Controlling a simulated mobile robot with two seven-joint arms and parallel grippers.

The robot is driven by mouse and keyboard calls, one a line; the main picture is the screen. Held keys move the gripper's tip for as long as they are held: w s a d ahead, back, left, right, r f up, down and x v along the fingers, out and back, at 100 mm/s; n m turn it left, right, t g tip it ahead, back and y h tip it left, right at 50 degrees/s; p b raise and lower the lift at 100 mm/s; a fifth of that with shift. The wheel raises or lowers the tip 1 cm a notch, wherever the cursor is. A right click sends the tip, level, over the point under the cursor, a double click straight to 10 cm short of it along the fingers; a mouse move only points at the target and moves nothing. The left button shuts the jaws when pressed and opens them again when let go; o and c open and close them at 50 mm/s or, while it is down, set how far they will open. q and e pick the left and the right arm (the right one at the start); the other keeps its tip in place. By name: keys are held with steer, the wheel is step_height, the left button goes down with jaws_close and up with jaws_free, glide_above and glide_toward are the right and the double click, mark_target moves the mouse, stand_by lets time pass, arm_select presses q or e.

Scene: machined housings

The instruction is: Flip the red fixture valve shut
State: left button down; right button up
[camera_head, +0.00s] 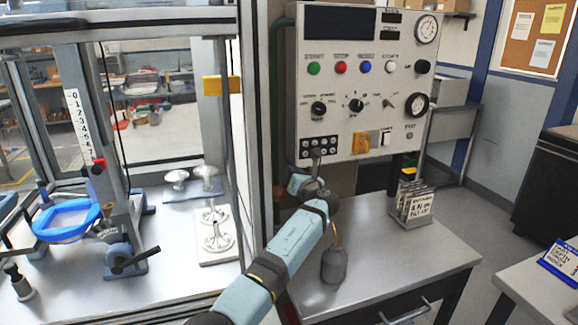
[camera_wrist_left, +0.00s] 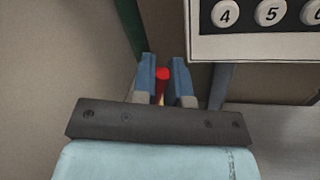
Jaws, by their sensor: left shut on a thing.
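The red valve handle (camera_wrist_left: 162,73) shows in the left wrist view as a small red tip between the two blue fingers of my left gripper (camera_wrist_left: 163,85). The fingers are shut on it, one at each side; a bit of yellow shows below the red. In the head view my left gripper (camera_head: 297,184) is below the keypad of the control panel, at its lower left. The handle is hidden there, and I cannot tell its angle. A green pipe (camera_wrist_left: 130,25) runs down behind the left finger. My right gripper is not in view.
The white control panel (camera_head: 350,85) with buttons and dials hangs just above and right of my left gripper. Below it is a metal table (camera_head: 400,260) with a card holder (camera_head: 412,205) and a grey weight (camera_head: 334,265). A framed machine (camera_head: 252,130) stands close on the left.

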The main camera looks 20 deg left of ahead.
arm_select(q)
steer(key=c, duration=1.2)
jaws_free()
steer(key=shift+o, duration=0.2)
steer(key=shift+d, duration=0.1)
steer(key=v, duration=1.3)
steer(key=shift+s+d, duration=0.2)
